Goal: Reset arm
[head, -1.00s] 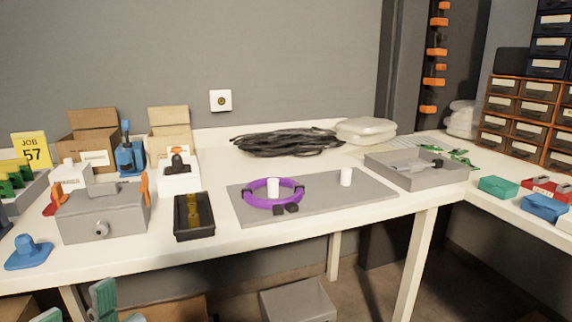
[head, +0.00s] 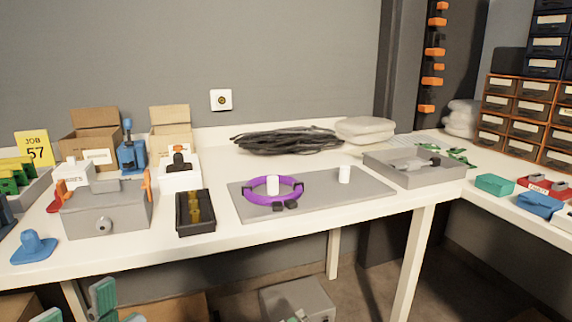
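My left gripper (head: 78,305) shows at the bottom left edge, below the table top. Its teal fingers stand apart with nothing seen between them; the rest is cut off by the frame. A small teal and grey piece, seemingly the tip of my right gripper (head: 296,318), just enters at the bottom middle, in front of the grey box on the floor. Too little of it shows to tell its opening. Neither gripper touches anything on the table.
The white table (head: 150,260) holds a grey case (head: 105,212), a black tray (head: 195,213), a purple ring (head: 273,197) on a grey mat (head: 340,200), and a grey tray (head: 425,173). A grey box (head: 300,298) stands on the floor.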

